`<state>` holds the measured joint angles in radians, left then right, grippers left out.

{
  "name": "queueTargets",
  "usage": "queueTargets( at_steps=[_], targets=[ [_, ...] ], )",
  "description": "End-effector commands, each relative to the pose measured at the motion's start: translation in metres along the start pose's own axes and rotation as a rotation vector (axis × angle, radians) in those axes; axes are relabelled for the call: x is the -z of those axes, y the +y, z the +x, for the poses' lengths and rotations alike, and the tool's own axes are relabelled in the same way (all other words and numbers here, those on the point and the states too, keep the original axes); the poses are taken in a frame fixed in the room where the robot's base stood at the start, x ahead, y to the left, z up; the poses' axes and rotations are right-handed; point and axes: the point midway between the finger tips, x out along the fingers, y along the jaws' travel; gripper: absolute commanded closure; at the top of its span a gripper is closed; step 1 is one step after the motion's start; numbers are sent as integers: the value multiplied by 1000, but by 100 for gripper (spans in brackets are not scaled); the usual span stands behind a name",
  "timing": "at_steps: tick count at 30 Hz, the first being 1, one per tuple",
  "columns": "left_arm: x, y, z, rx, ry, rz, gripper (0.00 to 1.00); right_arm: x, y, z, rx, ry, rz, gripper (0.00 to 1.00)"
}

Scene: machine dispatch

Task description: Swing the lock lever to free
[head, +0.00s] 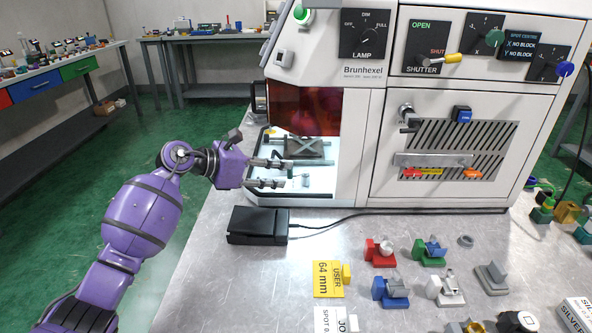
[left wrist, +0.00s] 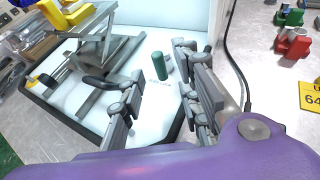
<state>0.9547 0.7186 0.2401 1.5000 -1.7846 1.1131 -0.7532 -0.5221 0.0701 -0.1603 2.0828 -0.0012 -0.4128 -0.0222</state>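My left gripper (head: 285,174) reaches into the open front bay of the white Brunhexel machine (head: 375,75), low over its lit white floor. In the left wrist view the left gripper (left wrist: 158,84) is open, with nothing between its fingers. A short green cylinder (left wrist: 159,66) shows just beyond the gap between the fingers, with small unreadable print on the floor near it. It may be the lock lever's handle; I cannot tell. A grey crossed-arm stage (head: 305,147) stands behind the gripper; it also shows in the left wrist view (left wrist: 104,46). My right gripper is not in view.
A dark red window (head: 305,108) hangs above the bay opening. A black box (head: 257,226) with a cable sits just in front of the bay. Coloured fixtures (head: 380,250) and a yellow 64 mm card (head: 327,279) lie on the metal bench to the right.

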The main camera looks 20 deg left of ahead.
Motion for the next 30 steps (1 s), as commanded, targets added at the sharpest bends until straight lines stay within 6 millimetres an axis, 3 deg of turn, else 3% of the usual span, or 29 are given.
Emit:
queueTargets(
  at_steps=[3, 9, 19, 26, 30],
  targets=[
    [-2, -1, 21, 2, -4, -3, 69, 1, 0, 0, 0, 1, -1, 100],
    [-1, 0, 43, 1, -3, -3, 69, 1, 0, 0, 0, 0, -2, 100],
    [0, 0, 48, 0, -2, -2, 69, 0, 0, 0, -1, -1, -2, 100],
    [0, 0, 47, 0, -2, -2, 98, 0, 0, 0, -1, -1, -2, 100],
    [0, 0, 47, 0, -2, -2, 100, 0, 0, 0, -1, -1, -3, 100]
  ],
)
